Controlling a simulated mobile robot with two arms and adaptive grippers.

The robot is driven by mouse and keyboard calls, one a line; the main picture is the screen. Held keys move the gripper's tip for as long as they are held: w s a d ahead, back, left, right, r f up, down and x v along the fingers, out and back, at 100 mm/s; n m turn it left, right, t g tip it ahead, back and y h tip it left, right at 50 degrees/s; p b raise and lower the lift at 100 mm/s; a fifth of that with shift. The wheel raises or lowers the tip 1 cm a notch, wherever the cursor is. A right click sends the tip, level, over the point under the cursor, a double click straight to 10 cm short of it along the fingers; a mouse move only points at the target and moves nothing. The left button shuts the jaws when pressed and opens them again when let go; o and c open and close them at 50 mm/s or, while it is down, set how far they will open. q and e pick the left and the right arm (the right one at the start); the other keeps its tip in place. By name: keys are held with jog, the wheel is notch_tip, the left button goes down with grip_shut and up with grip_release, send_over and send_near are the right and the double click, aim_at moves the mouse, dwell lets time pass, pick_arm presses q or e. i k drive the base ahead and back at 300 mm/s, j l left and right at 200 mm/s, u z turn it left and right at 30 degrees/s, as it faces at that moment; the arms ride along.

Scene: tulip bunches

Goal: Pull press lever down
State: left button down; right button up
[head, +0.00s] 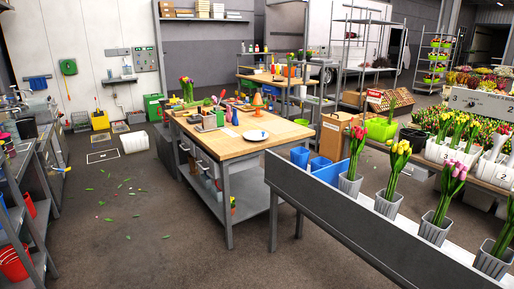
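I cannot make out a press or its lever in the head view. The wooden workbench (222,140) in the middle carries a crowd of small tools, pots and bottles, too small to tell apart surely. Neither of my grippers is in view.
A grey conveyor-like rack (350,238) with potted tulips (446,195) and blue bins (326,170) fills the right foreground. A metal bench with a red bucket (14,264) stands at the left. Open floor with scattered leaves lies front left.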

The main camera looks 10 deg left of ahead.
aim_at(223, 93)
jog(key=i+j+u, duration=0.1)
jog(key=i+u, duration=0.3)
jog(key=i, duration=1.65)
